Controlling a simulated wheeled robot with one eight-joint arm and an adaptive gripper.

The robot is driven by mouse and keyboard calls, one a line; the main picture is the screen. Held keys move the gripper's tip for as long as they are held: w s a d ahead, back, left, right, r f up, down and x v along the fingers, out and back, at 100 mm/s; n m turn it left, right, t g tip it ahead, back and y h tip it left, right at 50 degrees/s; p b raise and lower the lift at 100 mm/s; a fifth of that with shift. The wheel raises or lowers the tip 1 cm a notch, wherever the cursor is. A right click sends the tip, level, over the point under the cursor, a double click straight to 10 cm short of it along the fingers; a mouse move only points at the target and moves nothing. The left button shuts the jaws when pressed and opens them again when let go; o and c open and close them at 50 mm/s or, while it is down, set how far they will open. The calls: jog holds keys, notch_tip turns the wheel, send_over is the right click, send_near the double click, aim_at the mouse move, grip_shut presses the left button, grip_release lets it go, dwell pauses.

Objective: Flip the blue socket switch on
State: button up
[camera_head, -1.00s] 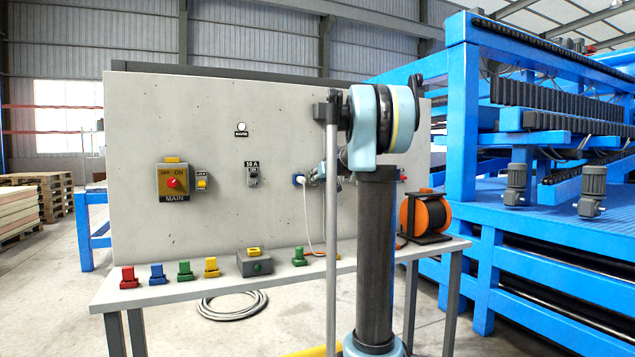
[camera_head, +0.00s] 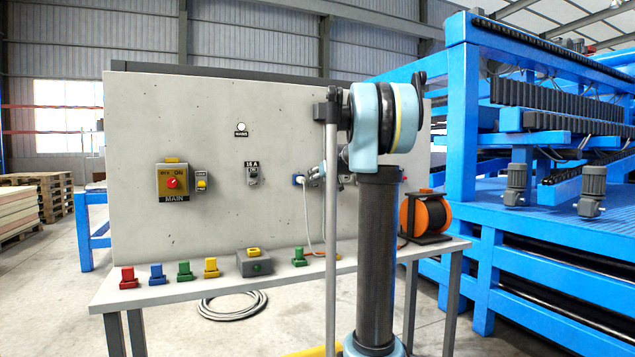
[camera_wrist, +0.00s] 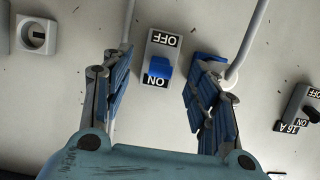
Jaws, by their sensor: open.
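The blue socket switch (camera_wrist: 158,66) is a blue rocker on a grey plate, upside down in the wrist view. The rocker sits at the plate's lower end, beside the ON label; the OFF label (camera_wrist: 164,38) is clear of it. My gripper (camera_wrist: 161,62) is open, with one finger on each side of the switch plate. I see no clear contact with the rocker. A blue socket part (camera_wrist: 207,57) with a white cable shows behind the right finger. In the head view the blue socket (camera_head: 298,180) shows on the panel, while my arm hides much of the area beside it.
White cables (camera_wrist: 250,40) hang close to both fingers. A 16 A switch (camera_wrist: 304,105) is at the right and a grey round fitting (camera_wrist: 37,35) at the left. The bench (camera_head: 215,287) below the panel (camera_head: 220,120) holds several coloured plugs and an orange reel (camera_head: 425,215).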

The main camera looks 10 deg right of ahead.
jog(key=v, duration=1)
